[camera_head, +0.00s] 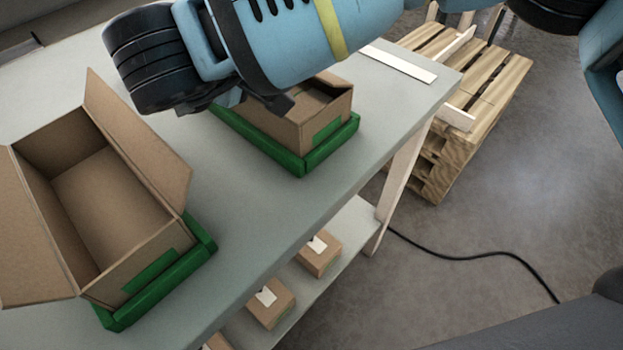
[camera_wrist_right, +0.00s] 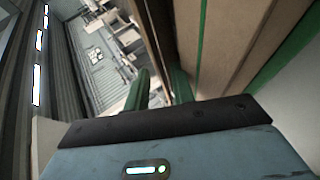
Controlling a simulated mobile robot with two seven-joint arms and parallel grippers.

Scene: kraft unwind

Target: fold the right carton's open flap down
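The right carton (camera_head: 296,128) sits in a green tray (camera_head: 302,163) on the grey table in the head view. Part of its top opening shows dark at its right; my arm covers its left and far parts, so the open flap cannot be made out clearly. My right gripper (camera_head: 262,104) is over the carton's near left top edge; whether it touches is unclear. Its fingers are mostly hidden. In the right wrist view, brown cardboard (camera_wrist_right: 205,40) with green strips stands close in front of the gripper's dark edge. My left gripper is not in view.
A left carton (camera_head: 120,195) stands open with raised flaps in another green tray (camera_head: 165,290). A white strip (camera_head: 400,63) lies at the table's far end. Small boxes (camera_head: 318,254) stand on the lower shelf. A wooden pallet stack (camera_head: 470,95) and a black cable (camera_head: 470,257) are on the floor.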

